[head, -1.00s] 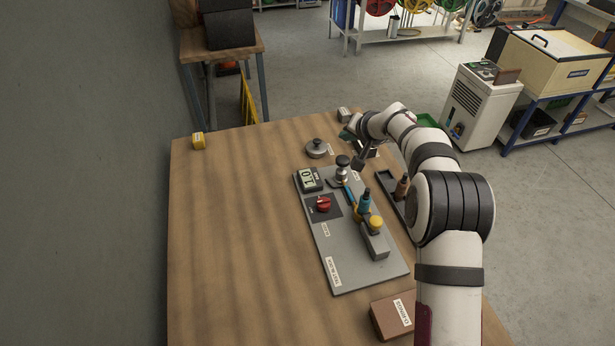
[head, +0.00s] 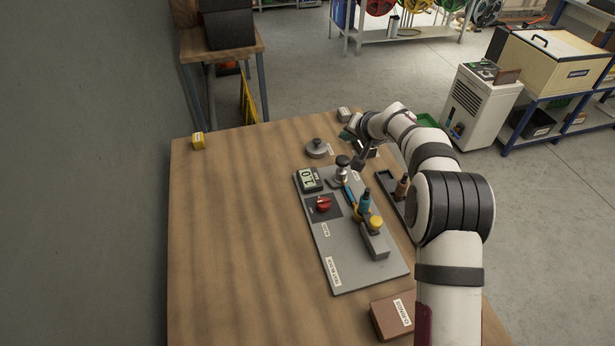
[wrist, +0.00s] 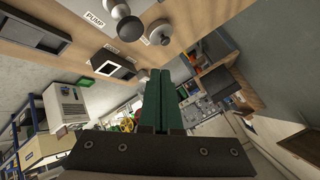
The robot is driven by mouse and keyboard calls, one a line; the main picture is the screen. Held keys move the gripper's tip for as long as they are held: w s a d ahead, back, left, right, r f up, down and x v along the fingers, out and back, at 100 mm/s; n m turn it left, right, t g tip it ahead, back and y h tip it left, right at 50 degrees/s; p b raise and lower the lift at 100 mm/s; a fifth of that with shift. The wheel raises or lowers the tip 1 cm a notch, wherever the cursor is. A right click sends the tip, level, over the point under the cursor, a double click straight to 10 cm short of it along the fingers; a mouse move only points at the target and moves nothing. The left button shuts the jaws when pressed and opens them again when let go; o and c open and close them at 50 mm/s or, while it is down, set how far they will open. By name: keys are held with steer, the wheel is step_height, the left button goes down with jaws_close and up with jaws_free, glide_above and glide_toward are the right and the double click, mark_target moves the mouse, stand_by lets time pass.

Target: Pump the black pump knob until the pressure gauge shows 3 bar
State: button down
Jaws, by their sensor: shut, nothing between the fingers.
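The black pump knob (head: 343,161) tops a pale metal stem near the far end of the grey panel (head: 335,262). It also shows at the top of the wrist view (wrist: 128,28), apart from my fingers and near the PUMP label. The pressure gauge (head: 309,179) is a dark box with a pale display at the panel's left edge; its small, tilted digits seem to read 1.0. My gripper (wrist: 157,74) has its green fingers shut together with nothing between them. In the head view my wrist is just right of the knob, and my fingertips are hard to make out.
A red knob (head: 323,204), a blue fitting (head: 364,202) and a yellow-capped part (head: 376,224) stand on the panel. A round grey metal piece (head: 317,147) sits beyond it. A dark tray (head: 389,184) lies right of the panel.

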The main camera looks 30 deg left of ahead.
mark_target(344, 162)
stand_by(0.4)
step_height(344, 162, up, 4)
steer(key=shift+f, duration=0.1)
steer(key=shift+f, duration=4.4)
steer(key=shift+f, duration=0.4)
